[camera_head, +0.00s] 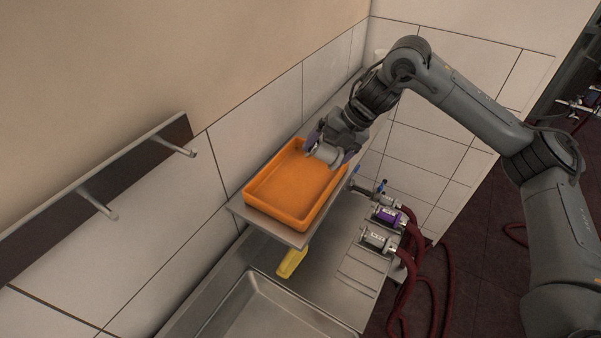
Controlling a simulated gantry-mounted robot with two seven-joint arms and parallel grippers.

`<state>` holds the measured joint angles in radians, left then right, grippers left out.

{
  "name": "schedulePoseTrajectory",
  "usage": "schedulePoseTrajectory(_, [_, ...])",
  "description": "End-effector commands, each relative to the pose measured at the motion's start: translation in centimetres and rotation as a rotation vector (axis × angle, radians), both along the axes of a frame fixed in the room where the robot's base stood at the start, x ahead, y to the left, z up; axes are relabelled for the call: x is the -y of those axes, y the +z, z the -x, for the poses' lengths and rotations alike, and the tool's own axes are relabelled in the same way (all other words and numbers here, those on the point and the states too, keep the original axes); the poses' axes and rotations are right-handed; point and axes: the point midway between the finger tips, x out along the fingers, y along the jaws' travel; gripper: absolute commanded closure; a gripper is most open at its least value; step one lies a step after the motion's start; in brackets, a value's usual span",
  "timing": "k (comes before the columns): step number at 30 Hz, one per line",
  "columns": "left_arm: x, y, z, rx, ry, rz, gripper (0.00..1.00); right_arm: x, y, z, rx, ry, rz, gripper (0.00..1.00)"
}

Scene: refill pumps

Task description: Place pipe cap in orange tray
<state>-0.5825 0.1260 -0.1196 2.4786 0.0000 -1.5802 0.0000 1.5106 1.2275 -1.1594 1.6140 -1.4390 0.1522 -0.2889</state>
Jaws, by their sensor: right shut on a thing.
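The orange tray (264,213) sits on a narrow metal shelf against the tiled wall. My right gripper (327,153) is over the tray's far right end. It is shut on the pipe cap (323,156), a light grey, round piece held between the fingers. The cap looks to be above or just inside the tray; I cannot tell whether it touches the tray floor. The visible part of the tray floor is empty. My left gripper is not in view.
Below the shelf (300,239) are a yellow object (291,262) and a metal sink basin (262,310). Pump fittings, one with a purple band (386,216), connect to red hoses (412,270) at the right. A wall rack with pegs (98,203) is at left.

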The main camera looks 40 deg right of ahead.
Motion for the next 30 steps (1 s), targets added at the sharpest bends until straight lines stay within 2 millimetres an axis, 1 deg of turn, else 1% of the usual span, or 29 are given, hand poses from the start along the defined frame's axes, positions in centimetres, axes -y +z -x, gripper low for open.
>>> schedulePoseTrajectory(1, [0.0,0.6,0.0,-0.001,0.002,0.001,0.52,-0.7,-0.2,-0.9,-0.002,0.002,0.000,0.52])
schedulePoseTrajectory(6, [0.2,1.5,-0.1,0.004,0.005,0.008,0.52,-2.4,-2.2,-3.4,-0.001,0.000,0.000,0.52])
schedulePoseTrajectory(9, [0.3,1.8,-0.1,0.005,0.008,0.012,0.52,-3.1,-3.0,-4.5,-0.001,0.000,-0.001,0.52])
schedulePoseTrajectory(12, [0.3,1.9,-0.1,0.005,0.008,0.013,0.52,-3.5,-3.5,-5.1,0.001,0.000,-0.001,0.52])
schedulePoseTrajectory(17, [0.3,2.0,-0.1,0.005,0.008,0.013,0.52,-3.7,-4.0,-5.4,0.000,-0.001,0.000,0.52])
schedulePoseTrajectory(24, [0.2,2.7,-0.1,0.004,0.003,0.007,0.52,-3.6,-6.8,-5.4,-0.001,-0.001,0.000,0.52])
schedulePoseTrajectory(27, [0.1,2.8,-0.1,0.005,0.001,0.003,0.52,-3.6,-7.5,-5.4,0.000,-0.001,0.000,0.52])
schedulePoseTrajectory(30, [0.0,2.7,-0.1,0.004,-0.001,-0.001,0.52,-3.6,-7.7,-5.4,0.003,-0.001,0.000,0.52])
